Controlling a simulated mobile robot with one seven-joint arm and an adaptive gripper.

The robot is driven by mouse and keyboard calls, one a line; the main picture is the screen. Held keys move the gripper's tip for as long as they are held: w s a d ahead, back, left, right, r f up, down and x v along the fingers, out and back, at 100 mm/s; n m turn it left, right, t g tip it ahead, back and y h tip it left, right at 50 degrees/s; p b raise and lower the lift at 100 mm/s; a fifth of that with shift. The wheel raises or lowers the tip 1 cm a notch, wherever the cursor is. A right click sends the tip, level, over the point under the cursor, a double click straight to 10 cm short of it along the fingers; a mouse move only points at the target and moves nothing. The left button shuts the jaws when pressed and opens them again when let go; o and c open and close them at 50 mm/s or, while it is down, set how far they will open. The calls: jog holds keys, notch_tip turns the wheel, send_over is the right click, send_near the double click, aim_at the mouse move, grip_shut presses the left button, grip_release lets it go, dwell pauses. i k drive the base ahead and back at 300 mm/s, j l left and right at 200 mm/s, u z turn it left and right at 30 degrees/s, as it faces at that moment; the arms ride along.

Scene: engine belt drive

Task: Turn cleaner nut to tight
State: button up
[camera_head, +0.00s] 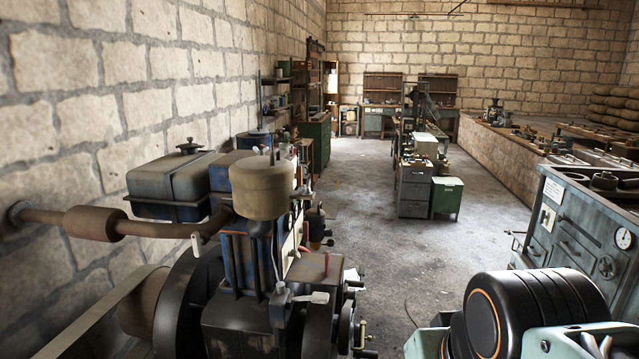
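The air cleaner (262,190) is a tan, dusty cylinder standing upright on top of the engine (235,260), left of centre. A small nut (272,155) appears at the top of the cleaner. It is too small to tell how tight it sits. My gripper is not in view. A black rounded joint with an orange ring at the lower right appears to be part of my arm, well to the right of the engine.
A brown exhaust pipe (170,228) with a muffler runs left to the stone wall. A blue-grey tank (172,185) stands behind it. A green machine cabinet (580,232) stands at the right. The floor (385,255) between engine and cabinet is largely clear.

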aim_at(306, 190)
jog(key=i+l+z, duration=0.2)
jog(key=l, duration=0.15)
jog(key=l+z, duration=0.25)
jog(key=i+l+z, duration=0.15)
jog(key=i+l, duration=0.2)
jog(key=i+l+z, duration=0.2)
jog(key=i, duration=0.2)
jog(key=i+u, duration=0.5)
jog(key=i+l+u, duration=0.2)
jog(key=u, duration=0.3)
jog(key=i+u, duration=0.2)
jog(key=u, duration=0.25)
jog(key=i+l+u, duration=0.1)
jog(key=u, duration=0.35)
jog(key=i+l+u, duration=0.15)
jog(key=u, duration=0.3)
jog(key=i+l+u, duration=0.15)
jog(key=u, duration=0.3)
jog(key=l+u, duration=0.3)
jog(key=u, duration=0.15)
jog(key=i, duration=0.05)
